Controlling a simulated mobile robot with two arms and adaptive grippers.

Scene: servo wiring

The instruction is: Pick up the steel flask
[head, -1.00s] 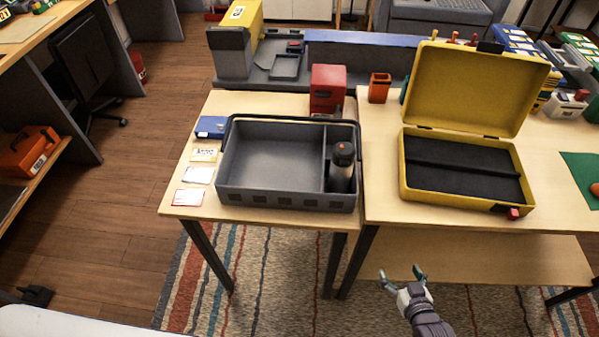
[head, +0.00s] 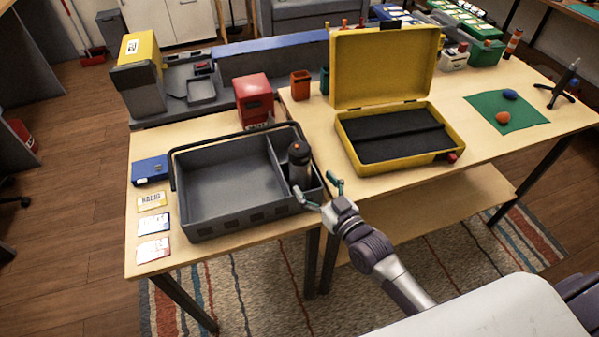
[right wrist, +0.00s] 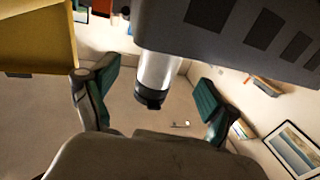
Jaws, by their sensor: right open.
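The steel flask (head: 299,163), with a black cap, stands upright in the narrow right compartment of the grey tote (head: 207,229). In the right wrist view its silver body (right wrist: 158,72) shows between my fingers in the picture, partly hidden by the tote wall (right wrist: 240,35). My right gripper (head: 318,192) is open and empty at the tote's front right corner, apart from the flask. Its two green-padded fingers are spread in the right wrist view (right wrist: 156,78). My left gripper is not in view.
An open yellow case (head: 452,147) stands right of the tote. A red box (head: 254,97) and an orange cup (head: 301,83) stand behind. A blue box (head: 150,170) and several cards lie left of the tote. The tote's handle runs along its back rim.

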